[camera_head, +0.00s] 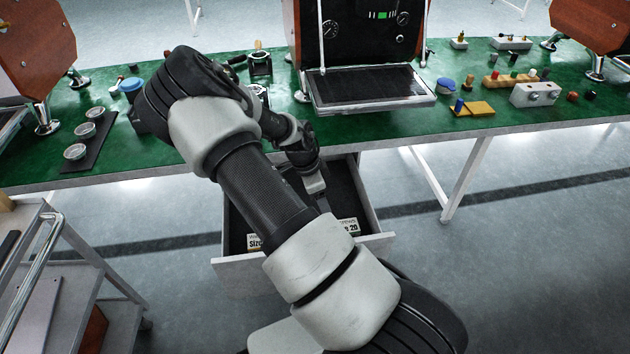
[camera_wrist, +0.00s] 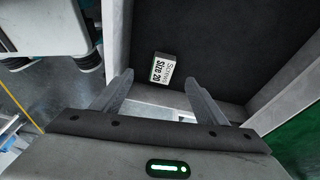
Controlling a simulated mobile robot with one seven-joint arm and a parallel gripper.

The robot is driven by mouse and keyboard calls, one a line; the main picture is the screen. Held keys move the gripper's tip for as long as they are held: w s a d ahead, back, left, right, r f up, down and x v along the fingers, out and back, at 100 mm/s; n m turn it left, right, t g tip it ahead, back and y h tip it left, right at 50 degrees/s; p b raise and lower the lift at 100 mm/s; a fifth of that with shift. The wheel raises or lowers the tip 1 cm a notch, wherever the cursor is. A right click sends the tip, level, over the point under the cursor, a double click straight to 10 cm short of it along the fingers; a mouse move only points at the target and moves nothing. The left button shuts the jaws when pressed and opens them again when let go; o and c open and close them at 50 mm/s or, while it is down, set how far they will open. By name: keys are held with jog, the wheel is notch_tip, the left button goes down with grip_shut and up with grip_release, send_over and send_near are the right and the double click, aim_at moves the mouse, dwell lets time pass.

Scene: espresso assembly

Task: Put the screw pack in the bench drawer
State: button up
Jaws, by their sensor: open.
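The bench drawer (camera_head: 240,276) is pulled open below the green bench and has a dark floor. A white-labelled screw pack (camera_head: 347,226), reading "Screws Size 20" in the wrist view (camera_wrist: 163,68), lies on that floor. Another white label (camera_head: 256,241) shows at the drawer's left front, partly hidden by my arm. My gripper (camera_head: 320,198) reaches down into the drawer area. In the wrist view my gripper (camera_wrist: 159,77) is open, with the screw pack seen between and just beyond its fingertips. No contact with the pack is visible.
The green bench top (camera_head: 400,133) overhangs the drawer. An espresso machine (camera_head: 362,85) stands at its edge above. A metal cart (camera_head: 65,285) is at the left. A bench leg (camera_head: 468,178) stands to the right. The drawer's side wall (camera_wrist: 290,92) is close to my gripper.

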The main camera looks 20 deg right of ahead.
jog(key=s+a+r+n+t+y, duration=0.1)
jog(key=s+a+r+n+y, duration=0.35)
jog(key=r, duration=0.85)
jog(key=s+a+r+n+t+y, duration=0.15)
jog(key=a+r+n, duration=0.35)
jog(key=a+r, duration=0.55)
jog(key=s+r+n+t+h, duration=0.3)
jog(key=s+r+n, duration=0.7)
jog(key=s+r, duration=0.4)
jog(key=shift+s+d+r+t, duration=0.3)
jog(key=shift+s+t, duration=0.15)
jog(key=shift+t, duration=0.1)
